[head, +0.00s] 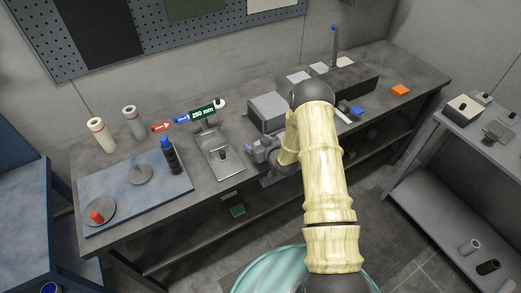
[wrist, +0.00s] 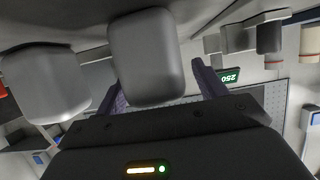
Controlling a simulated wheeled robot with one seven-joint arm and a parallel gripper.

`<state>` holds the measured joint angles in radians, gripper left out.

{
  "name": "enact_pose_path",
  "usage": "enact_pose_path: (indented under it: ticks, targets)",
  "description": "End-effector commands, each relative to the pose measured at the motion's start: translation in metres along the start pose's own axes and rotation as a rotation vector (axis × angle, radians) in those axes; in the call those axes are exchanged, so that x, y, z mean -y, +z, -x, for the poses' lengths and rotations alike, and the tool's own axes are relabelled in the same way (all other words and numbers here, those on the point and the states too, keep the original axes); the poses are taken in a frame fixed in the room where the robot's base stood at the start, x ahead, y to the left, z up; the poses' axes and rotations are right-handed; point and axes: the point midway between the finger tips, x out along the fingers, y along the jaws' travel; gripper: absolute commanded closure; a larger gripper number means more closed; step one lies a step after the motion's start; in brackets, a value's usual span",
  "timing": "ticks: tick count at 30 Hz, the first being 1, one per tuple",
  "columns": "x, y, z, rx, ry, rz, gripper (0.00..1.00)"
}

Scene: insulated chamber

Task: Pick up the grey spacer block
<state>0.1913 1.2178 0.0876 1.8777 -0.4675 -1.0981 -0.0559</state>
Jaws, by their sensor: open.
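A grey block with rounded edges, apparently the grey spacer block (wrist: 145,55), stands close to the camera in the wrist view, which looks upside down. It shows between the two purple fingers of my gripper (wrist: 160,85), with a gap to the right finger. The left finger's edge is close to it; contact cannot be told. My gripper is open. In the head view my gripper (head: 259,148) is at the bench's front, right of the metal tray (head: 211,163). My arm and fingers hide the block there.
Another rounded grey block (wrist: 45,85) stands left of the first in the wrist view. A larger grey box (head: 268,110) is behind my gripper on the bench (head: 415,80). A "250 mm" display (head: 204,112), a dark bottle (head: 171,156) and a blue mat (head: 120,205) are left.

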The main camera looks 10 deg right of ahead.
Motion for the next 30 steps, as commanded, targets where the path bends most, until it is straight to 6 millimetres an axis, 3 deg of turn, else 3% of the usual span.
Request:
enact_pose_path:
  ticks: [5, 12, 14, 23, 30]
  targets:
    - [-0.001, 0.0, 0.0, 0.0, 0.001, 0.0, 0.29]
    - [-0.002, 0.0, 0.001, 0.0, 0.003, 0.0, 0.74]
    - [-0.002, -0.001, 0.001, -0.001, 0.003, 0.0, 0.83]
    - [-0.002, -0.003, 0.001, -0.002, 0.003, 0.0, 0.83]
    - [-0.002, -0.023, 0.009, -0.005, 0.003, 0.002, 0.83]
